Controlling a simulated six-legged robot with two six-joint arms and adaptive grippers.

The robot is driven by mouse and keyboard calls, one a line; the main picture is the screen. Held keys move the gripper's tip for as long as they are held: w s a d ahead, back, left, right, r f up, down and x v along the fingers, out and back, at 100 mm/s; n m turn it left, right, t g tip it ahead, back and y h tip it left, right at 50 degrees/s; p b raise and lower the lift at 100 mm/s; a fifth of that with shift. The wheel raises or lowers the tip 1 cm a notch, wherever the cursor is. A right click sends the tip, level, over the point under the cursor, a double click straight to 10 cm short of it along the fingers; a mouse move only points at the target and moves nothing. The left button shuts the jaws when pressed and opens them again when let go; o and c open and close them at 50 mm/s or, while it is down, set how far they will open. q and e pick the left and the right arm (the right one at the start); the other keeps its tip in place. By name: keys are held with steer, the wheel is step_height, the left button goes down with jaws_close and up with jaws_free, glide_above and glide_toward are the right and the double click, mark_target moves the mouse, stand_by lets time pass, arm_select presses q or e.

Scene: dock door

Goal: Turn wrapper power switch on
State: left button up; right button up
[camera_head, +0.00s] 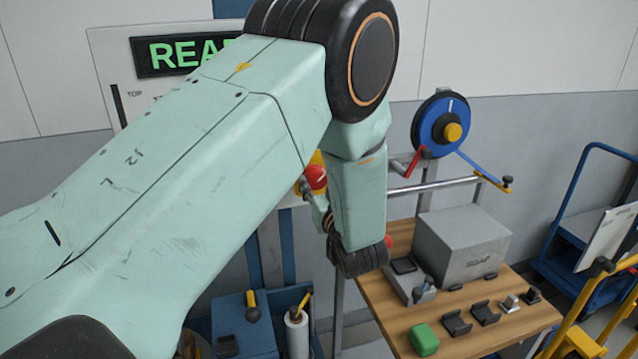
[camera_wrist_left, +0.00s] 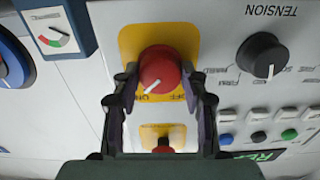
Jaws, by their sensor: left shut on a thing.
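The wrapper power switch is a red rotary knob (camera_wrist_left: 160,70) on a yellow plate in the left wrist view. Its white pointer line slants to the lower left, near the lettering at the plate's left side; the OFF lettering is to its right. My left gripper (camera_wrist_left: 159,76) has a dark finger on each side of the knob and is shut on it. In the head view the red knob (camera_head: 316,177) shows partly behind my left arm, which hides most of the control panel (camera_head: 104,58). My right gripper is in neither view.
A black TENSION knob (camera_wrist_left: 262,55) and a row of coloured buttons sit beside the switch. A second red control (camera_wrist_left: 163,148) is below it. A wooden table (camera_head: 390,318) with a grey box (camera_head: 462,246) and small parts stands right of my arm. A blue cart (camera_head: 570,235) is farther right.

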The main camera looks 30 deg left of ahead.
arm_select(q)
steer(key=shift+w+r, duration=0.1)
steer(key=shift+r, duration=0.25)
steer(key=o, duration=1.2)
steer(key=shift+f, duration=0.25)
steer(key=shift+c, duration=0.2)
steer(key=shift+r, duration=0.15)
step_height(320, 180, up, 10)
